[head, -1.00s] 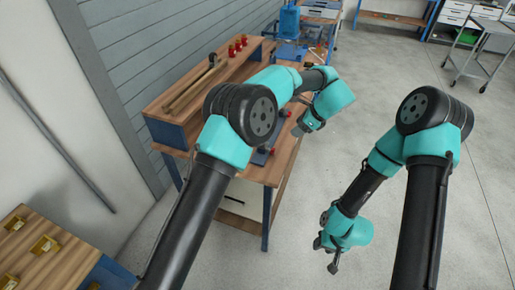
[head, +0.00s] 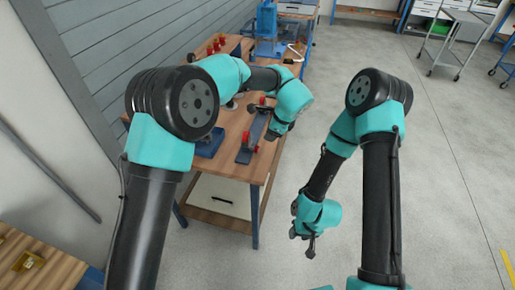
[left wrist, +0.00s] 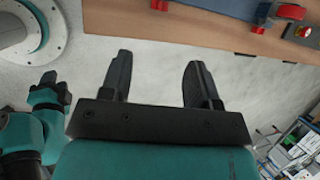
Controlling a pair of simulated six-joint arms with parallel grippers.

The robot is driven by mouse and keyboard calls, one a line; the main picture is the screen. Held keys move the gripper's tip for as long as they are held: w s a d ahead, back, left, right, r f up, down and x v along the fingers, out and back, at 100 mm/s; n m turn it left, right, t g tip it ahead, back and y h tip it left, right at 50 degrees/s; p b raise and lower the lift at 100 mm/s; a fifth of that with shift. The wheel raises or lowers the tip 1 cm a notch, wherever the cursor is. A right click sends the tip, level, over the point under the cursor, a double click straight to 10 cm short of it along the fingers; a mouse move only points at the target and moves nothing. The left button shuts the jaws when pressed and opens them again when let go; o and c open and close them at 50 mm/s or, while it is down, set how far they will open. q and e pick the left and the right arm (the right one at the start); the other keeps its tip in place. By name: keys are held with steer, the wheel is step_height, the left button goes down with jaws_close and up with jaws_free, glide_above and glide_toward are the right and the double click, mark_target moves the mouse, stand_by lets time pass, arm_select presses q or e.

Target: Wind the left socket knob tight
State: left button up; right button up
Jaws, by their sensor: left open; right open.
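A dark grey-blue fixture bar (head: 250,138) with red parts (head: 247,147) lies on the wooden workbench top. I cannot tell which red part is the left socket knob. In the left wrist view, the blue-grey bar (left wrist: 225,8) and a red knob (left wrist: 291,11) show at the top edge. My left gripper (left wrist: 158,62) is open and empty, its fingers pointing toward the bench edge, apart from the red parts. My right gripper (head: 304,243) hangs open and empty over the floor, right of the bench.
The wooden workbench (head: 228,172) has a raised back shelf with red items (head: 217,45). A blue press (head: 267,22) stands at its far end. A grey cart (head: 452,42) stands at the back right. The floor right of the bench is clear.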

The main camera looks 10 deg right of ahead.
mark_target(258, 148)
arm_select(q)
steer(key=x, duration=1.5)
steer(key=shift+w+a+f, duration=0.1)
steer(key=shift+f, duration=0.2)
steer(key=c, duration=0.9)
